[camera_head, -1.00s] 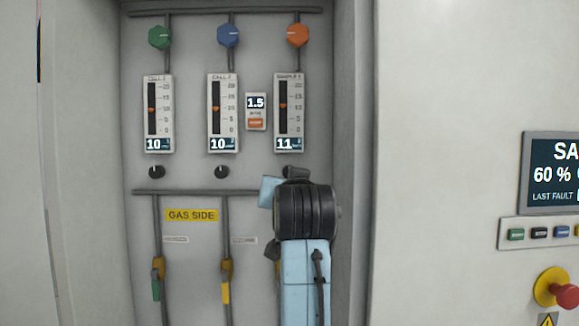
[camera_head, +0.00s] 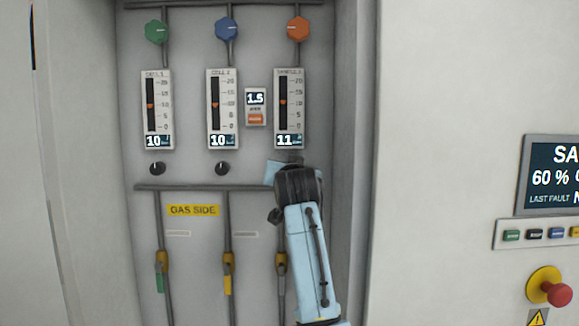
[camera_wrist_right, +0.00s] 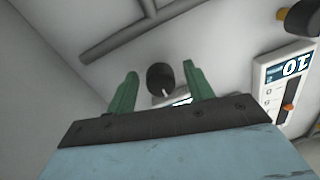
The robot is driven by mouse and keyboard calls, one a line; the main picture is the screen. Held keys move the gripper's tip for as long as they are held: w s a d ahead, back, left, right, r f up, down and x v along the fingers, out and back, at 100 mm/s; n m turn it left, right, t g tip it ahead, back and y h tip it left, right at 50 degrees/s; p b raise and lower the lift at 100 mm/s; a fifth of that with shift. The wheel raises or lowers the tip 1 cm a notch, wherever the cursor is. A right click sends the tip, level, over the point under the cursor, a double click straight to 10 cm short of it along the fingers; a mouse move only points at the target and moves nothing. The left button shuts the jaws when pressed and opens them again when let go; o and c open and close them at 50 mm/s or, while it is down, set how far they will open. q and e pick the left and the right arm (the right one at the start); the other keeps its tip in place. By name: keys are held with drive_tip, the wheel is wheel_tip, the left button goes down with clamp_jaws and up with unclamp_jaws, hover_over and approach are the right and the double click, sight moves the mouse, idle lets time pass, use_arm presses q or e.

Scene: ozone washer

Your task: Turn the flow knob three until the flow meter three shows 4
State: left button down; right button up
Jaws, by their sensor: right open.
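Flow meter three (camera_head: 289,108) is the rightmost of three meters in the head view, and its display reads 11. Flow knob three (camera_wrist_right: 160,78) is a small black knob in the wrist view; in the head view my right arm hides it. My right gripper (camera_wrist_right: 160,72) is open, with its two green fingers on either side of the knob and visible gaps to it. Whether the fingertips reach around the knob in depth is hard to tell. A corner of a meter's display (camera_wrist_right: 181,99) shows between the fingers. My left gripper is not in view.
Flow meters one (camera_head: 157,109) and two (camera_head: 223,108) both read 10, with black knobs (camera_head: 157,168) (camera_head: 222,168) below. A horizontal pipe (camera_head: 185,188) runs below the knobs. The cabinet's side wall (camera_head: 350,130) is close on the right.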

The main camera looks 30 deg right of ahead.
drive_tip(key=shift+w, duration=0.1)
drive_tip(key=shift+c, duration=0.4)
drive_tip(key=c, duration=0.9)
drive_tip(key=shift+n, duration=0.4)
drive_tip(key=n, duration=0.3)
drive_tip(key=shift+d+n, duration=0.1)
drive_tip(key=shift+n, duration=0.2)
drive_tip(key=n, duration=0.4)
drive_tip(key=shift+g, duration=0.3)
drive_tip(key=n, duration=0.3)
drive_tip(key=shift+n, duration=2.6)
